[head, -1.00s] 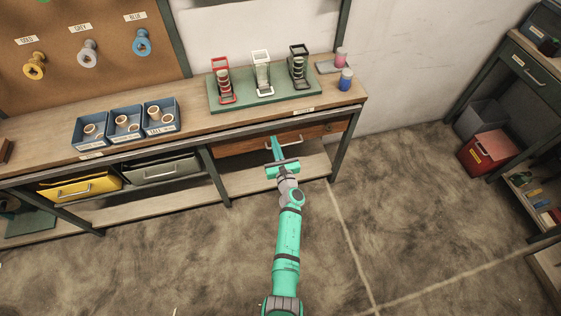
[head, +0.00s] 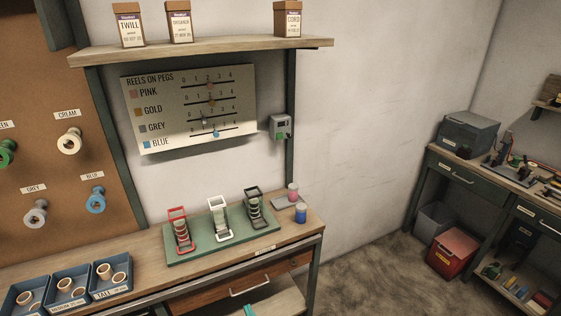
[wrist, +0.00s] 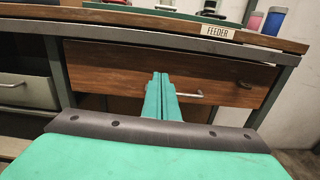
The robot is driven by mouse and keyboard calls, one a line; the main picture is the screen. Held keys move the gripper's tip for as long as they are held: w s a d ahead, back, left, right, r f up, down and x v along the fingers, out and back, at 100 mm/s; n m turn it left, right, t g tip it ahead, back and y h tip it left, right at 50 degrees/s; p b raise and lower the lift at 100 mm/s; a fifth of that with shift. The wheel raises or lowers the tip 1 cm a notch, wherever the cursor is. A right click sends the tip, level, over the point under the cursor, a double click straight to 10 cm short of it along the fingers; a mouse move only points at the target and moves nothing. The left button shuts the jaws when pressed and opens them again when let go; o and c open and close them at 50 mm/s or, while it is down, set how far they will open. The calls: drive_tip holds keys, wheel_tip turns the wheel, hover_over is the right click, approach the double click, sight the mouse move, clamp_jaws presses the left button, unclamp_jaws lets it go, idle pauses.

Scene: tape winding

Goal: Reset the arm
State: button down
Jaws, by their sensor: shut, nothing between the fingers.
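My gripper (wrist: 161,82) is shut and empty, its two green fingers close together in the wrist view. It points at the front of a wooden drawer (wrist: 112,62) labelled FEEDER above, and overlaps the drawer's metal handle (wrist: 188,94). I cannot tell whether the fingers touch the handle. In the head view only a green tip of my gripper (head: 249,311) shows at the bottom edge, below the wooden drawer (head: 218,296); the rest of my arm is out of frame.
The bench (head: 150,258) carries a green board (head: 208,246) with red, white and dark holders, blue bins (head: 70,286) and two small jars. A reel count board (head: 190,108) hangs on the wall. A red box (head: 452,252) stands at right; the floor between is clear.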

drive_tip(key=s+d+r+m+h, duration=0.1)
drive_tip(key=s+d+m+h, duration=0.15)
drive_tip(key=s+m, duration=0.55)
drive_tip(key=s+d+r+m+t+h, duration=0.1)
drive_tip(key=s+d+r+m, duration=0.15)
drive_tip(key=s+m, duration=0.5)
drive_tip(key=s+d+r+m+h, duration=0.1)
drive_tip(key=s+d+m, duration=0.2)
drive_tip(key=s+m, duration=0.5)
drive_tip(key=s+d+r+m+h, duration=0.2)
drive_tip(key=s+r+m, duration=0.4)
drive_tip(key=s+m, duration=0.3)
drive_tip(key=s+d+r+m+g+h, duration=0.1)
drive_tip(key=s+d+r+m, duration=0.1)
drive_tip(key=s+r+m, duration=0.4)
drive_tip(key=s+m, duration=0.2)
drive_tip(key=s, duration=0.2)
drive_tip(key=shift+s+d+r+m+g+h, duration=0.2)
drive_tip(key=shift+d+r+m+g+h, duration=0.05)
drive_tip(key=shift+d+m+g+h, duration=0.1)
